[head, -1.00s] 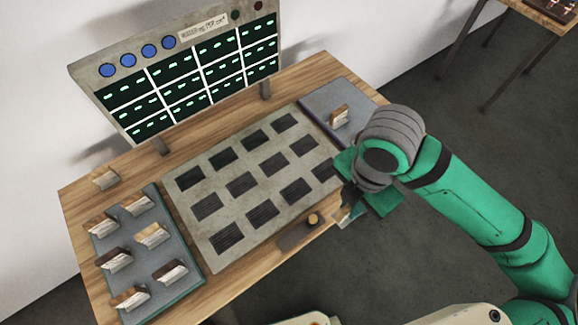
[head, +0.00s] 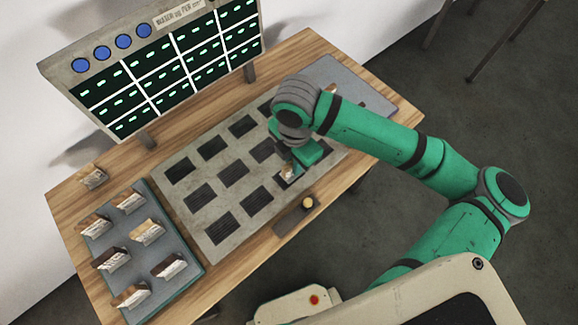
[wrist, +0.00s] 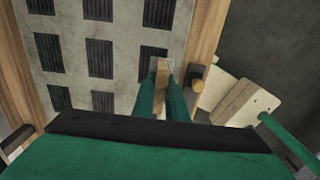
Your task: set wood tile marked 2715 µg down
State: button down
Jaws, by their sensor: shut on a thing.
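My gripper (head: 292,166) is over the near right part of the grey slotted plate (head: 196,237), shut on a small wood tile (head: 288,173). In the wrist view, the tile (wrist: 161,66) stands between the two green fingers of my gripper (wrist: 161,88), at the plate's edge side. Its lower end is over or at a dark slot; I cannot tell whether it touches. The marking on the tile is too small to read.
A display panel (head: 150,75) stands at the back. A brass knob (head: 307,202) is close to my gripper. A grey mat (head: 357,88) lies at the far right.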

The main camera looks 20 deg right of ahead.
aim_at(290, 169)
jog(key=shift+w+a+f, duration=0.4)
jog(key=shift+w+f, duration=0.2)
jog(key=shift+f, duration=0.1)
jog(key=shift+w+f, duration=0.15)
jog(key=shift+f, duration=1.5)
jog(key=shift+f, duration=0.2)
jog(key=c, duration=1.8)
grip_release()
jog(key=shift+a, duration=0.1)
jog(key=shift+o, duration=0.2)
